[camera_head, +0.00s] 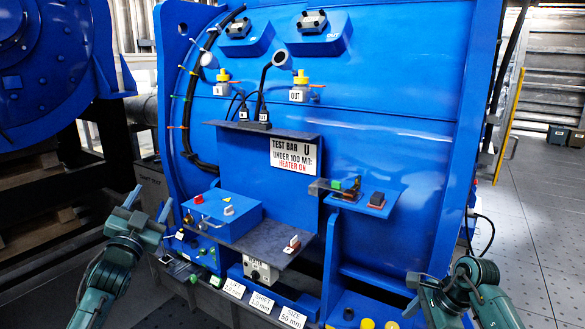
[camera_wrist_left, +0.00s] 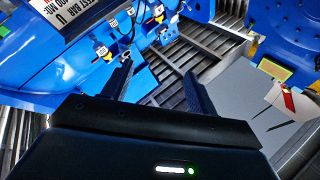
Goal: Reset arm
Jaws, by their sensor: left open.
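My left gripper (camera_head: 150,202) is at the left of the head view, in front of and left of the blue machine. Its two fingers are apart with nothing between them, as the left wrist view also shows (camera_wrist_left: 157,78). My right gripper (camera_head: 411,296) is low at the right of the head view, in front of the machine's lower right part. Its fingers are small and partly merged with the wrist, so I cannot tell how far apart they are.
The blue machine (camera_head: 400,150) fills the middle. Its blue box (camera_head: 225,209), lower shelf (camera_head: 268,247) and right shelf (camera_head: 388,196) stick out between the arms. Labels (camera_head: 262,303) and yellow knobs (camera_head: 367,323) lie low in front. Open floor (camera_head: 535,220) shows at the right.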

